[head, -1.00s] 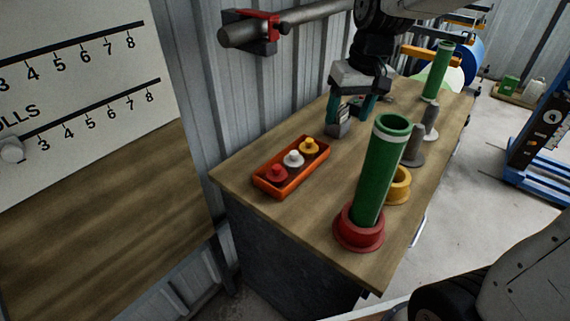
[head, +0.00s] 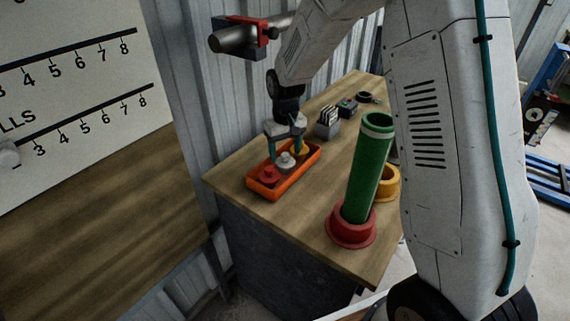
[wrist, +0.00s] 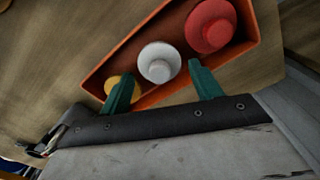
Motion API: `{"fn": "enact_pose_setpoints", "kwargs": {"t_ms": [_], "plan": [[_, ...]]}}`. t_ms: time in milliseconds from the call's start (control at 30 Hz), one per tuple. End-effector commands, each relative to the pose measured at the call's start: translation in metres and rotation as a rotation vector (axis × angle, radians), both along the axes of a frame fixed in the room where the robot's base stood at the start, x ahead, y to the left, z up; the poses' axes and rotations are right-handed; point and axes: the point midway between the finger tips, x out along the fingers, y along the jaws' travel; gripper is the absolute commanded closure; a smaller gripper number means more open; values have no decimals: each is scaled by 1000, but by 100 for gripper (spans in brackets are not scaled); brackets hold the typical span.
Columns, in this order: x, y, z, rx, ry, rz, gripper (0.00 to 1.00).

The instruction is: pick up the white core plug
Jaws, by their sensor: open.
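The white core plug (head: 285,162) sits in an orange tray (head: 285,188) between a red plug (head: 268,175) and a yellow plug (head: 299,148). My gripper (head: 286,158) is over the tray with its teal fingers open. In the wrist view the white core plug (wrist: 159,62) shows just beyond and between the two fingertips of my gripper (wrist: 162,82), with nothing held. The left finger overlaps the yellow plug (wrist: 119,86) in that view. The right finger is near the red plug (wrist: 211,26). Whether a finger touches a plug I cannot tell.
A green tube (head: 369,170) stands in a red flanged ring (head: 351,227) at the bench's front right. A yellow ring (head: 387,183) is behind it. A grey holder (head: 327,122) stands behind the tray. Bare bench top (head: 318,205) lies right of the tray.

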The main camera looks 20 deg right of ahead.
Motion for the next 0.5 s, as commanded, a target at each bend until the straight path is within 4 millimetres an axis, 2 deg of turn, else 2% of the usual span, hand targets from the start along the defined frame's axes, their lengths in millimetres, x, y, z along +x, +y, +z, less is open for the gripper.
{"fn": "enact_pose_setpoints", "kwargs": {"t_ms": [233, 467, 500], "plan": [[2, -1, -37, 0, 3, 0, 36], [3, 0, -41, 0, 0, 1, 36], [3, 0, -41, 0, 0, 1, 39]]}}
